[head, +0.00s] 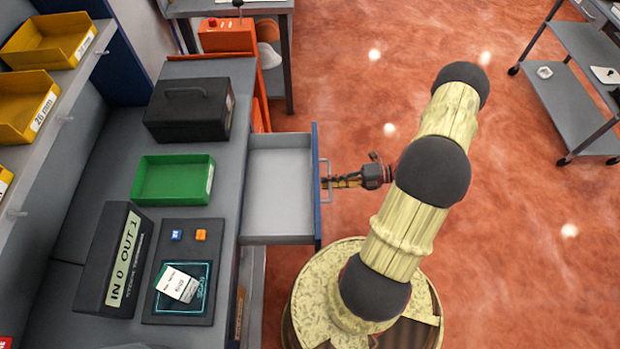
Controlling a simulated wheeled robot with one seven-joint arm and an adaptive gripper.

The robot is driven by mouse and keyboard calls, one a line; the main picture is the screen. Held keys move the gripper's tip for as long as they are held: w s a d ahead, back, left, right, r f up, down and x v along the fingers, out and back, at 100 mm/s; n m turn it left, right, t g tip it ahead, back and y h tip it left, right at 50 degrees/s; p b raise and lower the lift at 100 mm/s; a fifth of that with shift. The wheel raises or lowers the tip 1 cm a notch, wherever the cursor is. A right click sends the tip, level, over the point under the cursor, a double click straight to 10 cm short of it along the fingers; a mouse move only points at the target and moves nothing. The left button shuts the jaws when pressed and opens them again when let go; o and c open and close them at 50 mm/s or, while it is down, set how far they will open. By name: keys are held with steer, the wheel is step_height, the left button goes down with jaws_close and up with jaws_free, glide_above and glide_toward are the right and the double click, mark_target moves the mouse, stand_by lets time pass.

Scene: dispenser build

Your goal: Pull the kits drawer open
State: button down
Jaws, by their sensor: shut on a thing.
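The kits drawer (279,193) sticks out from the right side of the grey workbench, and its inside looks empty. It has a blue front panel (317,222) with a metal bar handle (328,164). My gripper (333,182) is shut on the handle, reaching it from the right. The fingertips are small here and partly hidden by the handle. No label on the drawer front can be read from this angle.
On the bench (222,127) stand a black box (188,112), a green tray (172,180), an IN/OUT display (116,260) and a dark pad (180,307) with a white card. A grey cart (575,90) stands far right. Open floor lies between.

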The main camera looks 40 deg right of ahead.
steer(key=shift+f+v, duration=0.25)
steer(key=shift+v, duration=0.85)
steer(key=c, duration=2.3)
jaws_free()
steer(key=v, duration=1.2)
steer(key=shift+f, duration=0.1)
